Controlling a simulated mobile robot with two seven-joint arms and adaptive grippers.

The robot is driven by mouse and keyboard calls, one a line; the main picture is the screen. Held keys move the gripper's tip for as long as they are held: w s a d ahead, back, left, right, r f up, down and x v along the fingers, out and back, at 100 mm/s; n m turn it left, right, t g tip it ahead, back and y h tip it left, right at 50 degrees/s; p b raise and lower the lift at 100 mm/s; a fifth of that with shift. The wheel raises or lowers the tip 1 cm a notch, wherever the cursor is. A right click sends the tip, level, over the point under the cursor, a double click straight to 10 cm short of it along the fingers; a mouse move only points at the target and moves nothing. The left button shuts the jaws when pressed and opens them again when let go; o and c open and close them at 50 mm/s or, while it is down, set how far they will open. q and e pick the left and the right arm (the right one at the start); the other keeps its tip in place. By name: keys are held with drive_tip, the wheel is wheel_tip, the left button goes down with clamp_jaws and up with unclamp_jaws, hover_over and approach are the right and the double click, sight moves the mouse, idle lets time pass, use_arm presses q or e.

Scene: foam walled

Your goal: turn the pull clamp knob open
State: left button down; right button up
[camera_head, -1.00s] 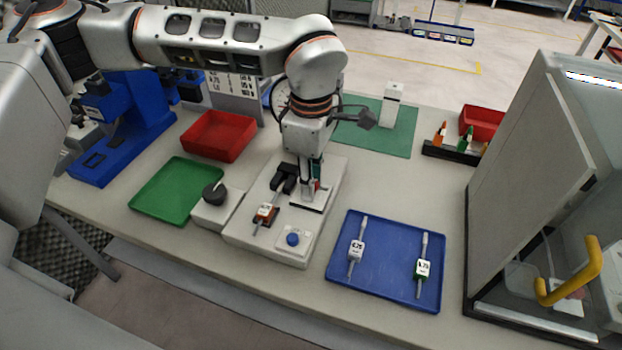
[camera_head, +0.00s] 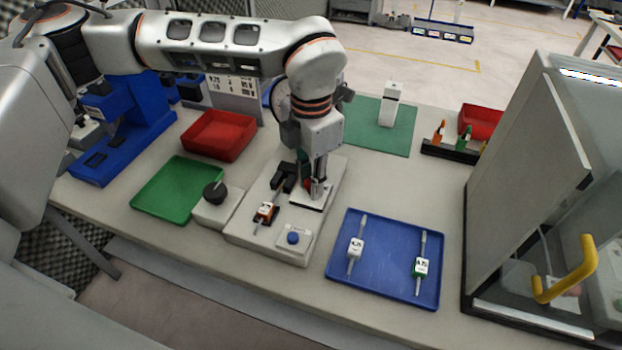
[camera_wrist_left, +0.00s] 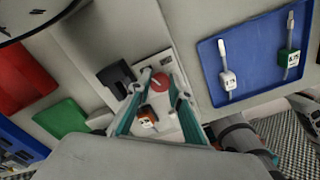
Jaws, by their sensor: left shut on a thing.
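My left gripper (camera_head: 318,192) points down over the pale fixture block (camera_head: 262,245) on the bench. It is shut on the pull clamp knob. The round red knob (camera_wrist_left: 159,82) shows between its fingers in the left wrist view, and only a red sliver (camera_head: 307,184) of it shows in the head view. A black clamp part (camera_head: 285,177) stands just left of the gripper on the block. An orange-and-white labelled tool (camera_head: 266,212) lies in front of it.
A blue button (camera_head: 293,238) sits on the block's front. A blue tray (camera_head: 385,285) with two labelled tools is at right. A black-topped round device (camera_head: 214,193), green tray (camera_head: 165,180) and red bin (camera_head: 220,133) are at left. A cabinet (camera_head: 520,180) stands far right.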

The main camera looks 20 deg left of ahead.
use_arm(q)
drive_tip(key=n, duration=0.4)
drive_tip(key=shift+n, duration=0.4)
idle(0.4)
drive_tip(key=c, duration=1.8)
unclamp_jaws()
wheel_tip(320, 180, up, 12)
